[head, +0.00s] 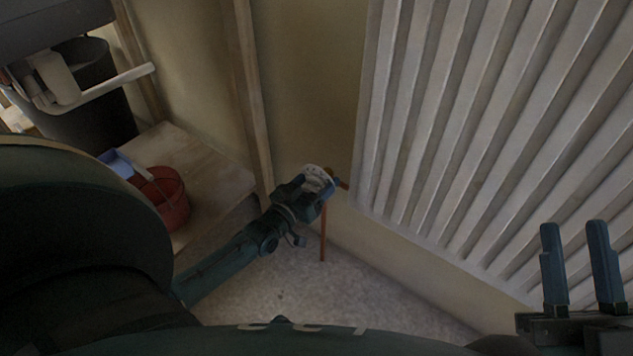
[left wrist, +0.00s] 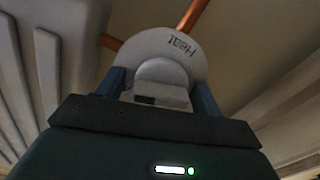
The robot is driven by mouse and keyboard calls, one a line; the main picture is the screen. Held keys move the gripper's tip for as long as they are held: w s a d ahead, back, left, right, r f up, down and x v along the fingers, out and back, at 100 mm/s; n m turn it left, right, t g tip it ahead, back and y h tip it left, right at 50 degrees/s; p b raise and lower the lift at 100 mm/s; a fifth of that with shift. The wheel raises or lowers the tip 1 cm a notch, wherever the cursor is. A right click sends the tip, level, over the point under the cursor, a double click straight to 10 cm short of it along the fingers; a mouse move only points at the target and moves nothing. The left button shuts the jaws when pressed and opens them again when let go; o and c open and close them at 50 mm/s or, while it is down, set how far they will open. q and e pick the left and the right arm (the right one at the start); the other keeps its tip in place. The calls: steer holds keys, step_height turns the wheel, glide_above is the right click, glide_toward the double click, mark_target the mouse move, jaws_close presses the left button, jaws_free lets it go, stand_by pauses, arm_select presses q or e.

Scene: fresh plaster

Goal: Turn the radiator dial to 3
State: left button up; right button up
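The radiator dial (head: 318,176) is a small white knob low on the wall, at the lower left corner of the radiator (head: 455,120). In the left wrist view the dial (left wrist: 164,72) has a round plate with "Heat" on it, seen upside down. My left gripper (head: 312,192) reaches it, and its blue fingers stand on both sides of the knob and look closed against it. The fingers also show in the left wrist view (left wrist: 160,93). No numbers or pointer can be made out. My right gripper (head: 580,262) is open and empty at the lower right.
A copper pipe (head: 323,232) runs down below the dial to the pale floor (head: 330,300). A dark bin (head: 95,100) stands behind. Some floor between is clear.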

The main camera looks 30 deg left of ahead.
arm_select(q)
steer(key=c, duration=0.9)
steer(key=shift+n, duration=0.3)
steer(key=shift+n+p, duration=0.5)
steer(key=shift+n, duration=0.4)
steer(key=n, duration=0.3)
steer(key=shift+a+n+p, duration=0.1)
steer(key=shift+n+p, duration=0.2)
steer(key=shift+p, duration=0.05)
steer(key=n, duration=0.4)
steer(key=shift+f+n, duration=0.15)
steer(key=shift+n, duration=0.85)
arm_select(e)
steer(key=shift+s+a+f+m+h, duration=0.1)
steer(key=shift+f+m+h, duration=0.6)
steer(key=shift+f+h, duration=0.15)
